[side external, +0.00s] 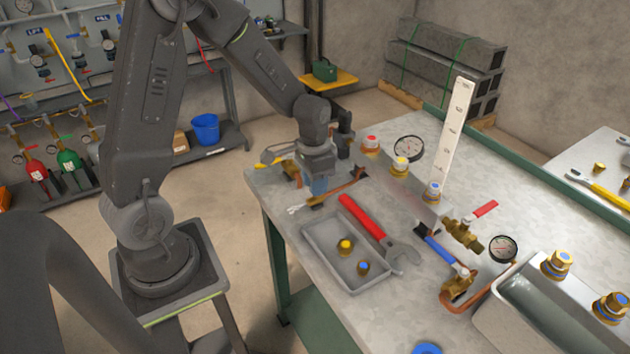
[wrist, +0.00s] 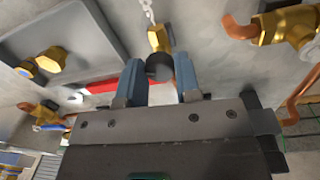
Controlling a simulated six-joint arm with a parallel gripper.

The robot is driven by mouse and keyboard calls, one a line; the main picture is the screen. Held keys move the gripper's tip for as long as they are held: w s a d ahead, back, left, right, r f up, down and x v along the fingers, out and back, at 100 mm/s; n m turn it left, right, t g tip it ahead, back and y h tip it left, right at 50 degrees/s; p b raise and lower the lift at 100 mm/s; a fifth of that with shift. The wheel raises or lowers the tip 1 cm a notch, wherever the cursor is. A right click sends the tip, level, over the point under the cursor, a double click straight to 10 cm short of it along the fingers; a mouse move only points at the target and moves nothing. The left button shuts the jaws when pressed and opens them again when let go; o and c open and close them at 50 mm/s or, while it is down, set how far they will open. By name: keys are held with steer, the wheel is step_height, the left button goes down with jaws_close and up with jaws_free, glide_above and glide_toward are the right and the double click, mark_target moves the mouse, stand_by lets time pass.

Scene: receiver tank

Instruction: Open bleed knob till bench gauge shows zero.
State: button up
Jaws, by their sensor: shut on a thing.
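My gripper (side external: 318,188) is low over the near left end of the bench (side external: 290,215). In the wrist view its two blue fingers (wrist: 160,80) are shut on a dark round knob (wrist: 160,66), one finger on each side. The knob sits against a brass fitting (wrist: 158,38) with a small chain beyond it. In the side view my gripper hides the knob. A white-faced gauge (side external: 408,148) stands behind the capped fittings, and another dial gauge (side external: 503,248) is at the right. I cannot read either needle surely, nor tell which one is the bench gauge.
A grey tray (side external: 322,262) with brass caps lies near the gripper, beside a red-handled wrench (side external: 362,217). Copper pipe and a red-handled valve (side external: 484,209) run along the bench. A tall white scale (side external: 457,130) and a water tank (side external: 520,315) stand farther right.

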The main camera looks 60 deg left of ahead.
steer(key=n, duration=0.4)
steer(key=shift+r+n, duration=0.1)
steer(key=shift+n, duration=0.2)
steer(key=n, duration=1)
steer(key=shift+d+t, duration=0.1)
steer(key=shift+t, duration=0.2)
steer(key=n, duration=0.4)
steer(key=shift+n+y, duration=0.3)
steer(key=o, duration=0.9)
steer(key=shift+o, duration=0.2)
step_height(320, 180, up, 14)
steer(key=shift+s, duration=0.3)
